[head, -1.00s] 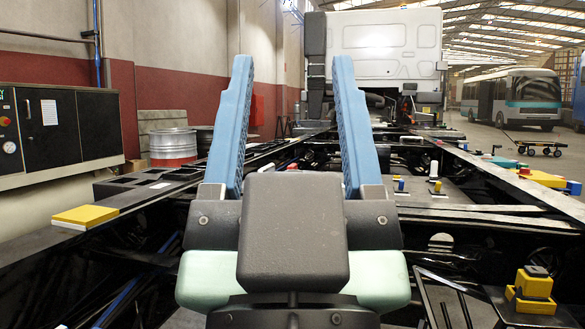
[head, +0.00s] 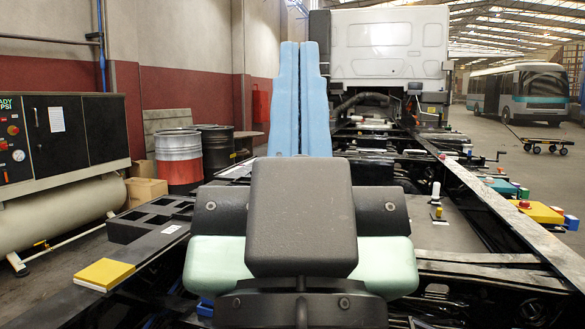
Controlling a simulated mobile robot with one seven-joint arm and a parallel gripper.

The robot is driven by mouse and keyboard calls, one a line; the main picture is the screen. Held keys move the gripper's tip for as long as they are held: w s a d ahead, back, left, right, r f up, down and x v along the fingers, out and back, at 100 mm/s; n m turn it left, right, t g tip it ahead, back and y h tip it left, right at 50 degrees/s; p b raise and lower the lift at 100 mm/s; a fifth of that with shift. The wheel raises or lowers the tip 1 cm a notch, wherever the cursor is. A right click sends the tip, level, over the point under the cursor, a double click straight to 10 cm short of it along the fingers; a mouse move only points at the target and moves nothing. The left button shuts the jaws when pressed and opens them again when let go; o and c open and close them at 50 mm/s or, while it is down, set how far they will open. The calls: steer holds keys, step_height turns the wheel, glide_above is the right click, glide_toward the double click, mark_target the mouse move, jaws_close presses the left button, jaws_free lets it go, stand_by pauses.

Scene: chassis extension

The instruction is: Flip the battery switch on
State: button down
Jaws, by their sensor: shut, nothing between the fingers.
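My gripper (head: 303,48) is in the middle of the head view, its two long blue fingers pressed together and pointing up and away. No object shows between them. I cannot tell for sure which part is the battery switch. A yellow box with a red knob (head: 536,210) sits on the right chassis rail, with a blue part beside it. A small white-topped lever with a yellow base (head: 436,196) stands on a grey plate right of my gripper. Both are apart from the fingers. My wrist and fingers hide the middle of the chassis.
A yellow block (head: 105,273) lies on the left rail. A compressor cabinet (head: 60,130) and drums (head: 180,160) stand at left. A small cart (head: 541,140) and a bus stand at far right.

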step_height(320, 180, up, 29)
steer(key=p, duration=2.6)
